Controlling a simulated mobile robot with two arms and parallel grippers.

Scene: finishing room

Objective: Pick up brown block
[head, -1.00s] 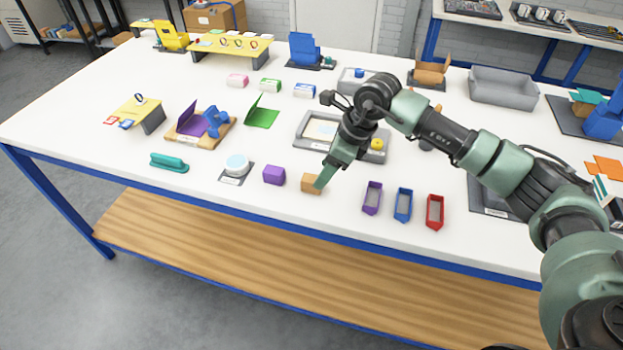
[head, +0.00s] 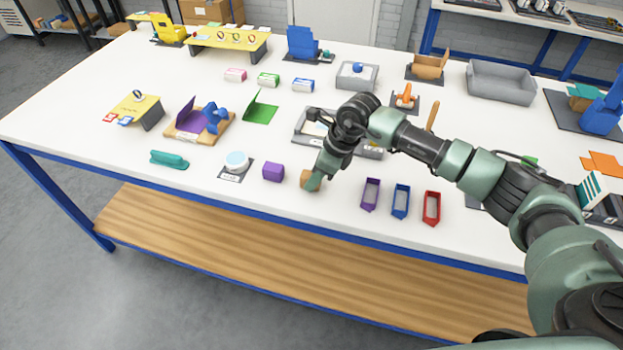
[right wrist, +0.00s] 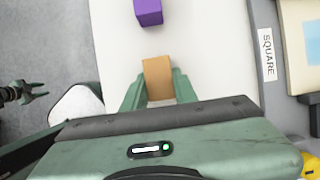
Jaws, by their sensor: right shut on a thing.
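The brown block (head: 307,183) is near the front edge of the white table, right of the purple block. My right gripper (head: 312,181) points down at it and hides part of it. In the right wrist view the brown block (right wrist: 157,76) sits between the two green fingers (right wrist: 158,88), which are shut on it. In the head view the block looks slightly tilted; I cannot tell whether it clears the table. My left gripper (right wrist: 35,91) shows small at the left of the right wrist view, its fingers apart and empty, over the floor.
The purple block (head: 273,172) is close on the left; it also shows in the right wrist view (right wrist: 149,12). Purple (head: 370,194), blue (head: 401,201) and red (head: 432,208) bins stand to the right. A grey tray (head: 368,152) lies behind the gripper.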

